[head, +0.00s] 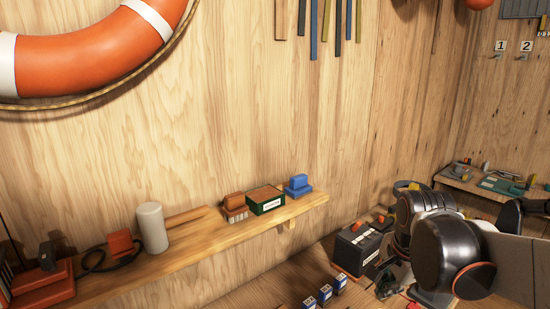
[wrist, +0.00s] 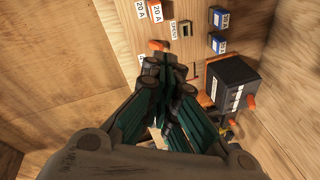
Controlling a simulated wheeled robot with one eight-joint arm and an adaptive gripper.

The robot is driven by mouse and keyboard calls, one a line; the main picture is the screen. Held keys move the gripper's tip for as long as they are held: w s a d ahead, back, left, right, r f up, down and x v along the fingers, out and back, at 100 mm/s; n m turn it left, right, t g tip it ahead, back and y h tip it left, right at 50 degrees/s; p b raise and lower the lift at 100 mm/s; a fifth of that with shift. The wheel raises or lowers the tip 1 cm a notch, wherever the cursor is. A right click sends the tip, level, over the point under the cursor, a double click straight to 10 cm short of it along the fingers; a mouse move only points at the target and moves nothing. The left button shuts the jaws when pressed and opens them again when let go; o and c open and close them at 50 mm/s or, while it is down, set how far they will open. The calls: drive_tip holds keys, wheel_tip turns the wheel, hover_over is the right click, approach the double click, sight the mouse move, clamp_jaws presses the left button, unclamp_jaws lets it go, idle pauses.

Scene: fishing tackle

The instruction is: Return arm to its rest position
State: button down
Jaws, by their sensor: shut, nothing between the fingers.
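My gripper (wrist: 167,70) shows in the wrist view with its dark green-and-black fingers together and nothing between them. It is over a wooden surface (wrist: 105,30) with labels on it. My arm (head: 455,255) fills the lower right of the head view, bent, in front of the bench. The fingertips cannot be made out clearly there.
A black battery box (head: 357,247) with orange caps stands left of my arm; it also shows right of my fingers in the wrist view (wrist: 234,84). Small blue boxes (head: 325,293) stand nearby.

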drive_tip(key=s+a+r+n+t, duration=0.2)
drive_tip(key=s+a+n+t, duration=0.1)
drive_tip(key=s+n, duration=0.8)
drive_tip(key=shift+s+a+r+n+t, duration=0.3)
drive_tip(key=shift+a+n, duration=0.6)
drive_tip(key=shift+n, duration=1.2)
drive_tip(key=shift+w+f, duration=0.1)
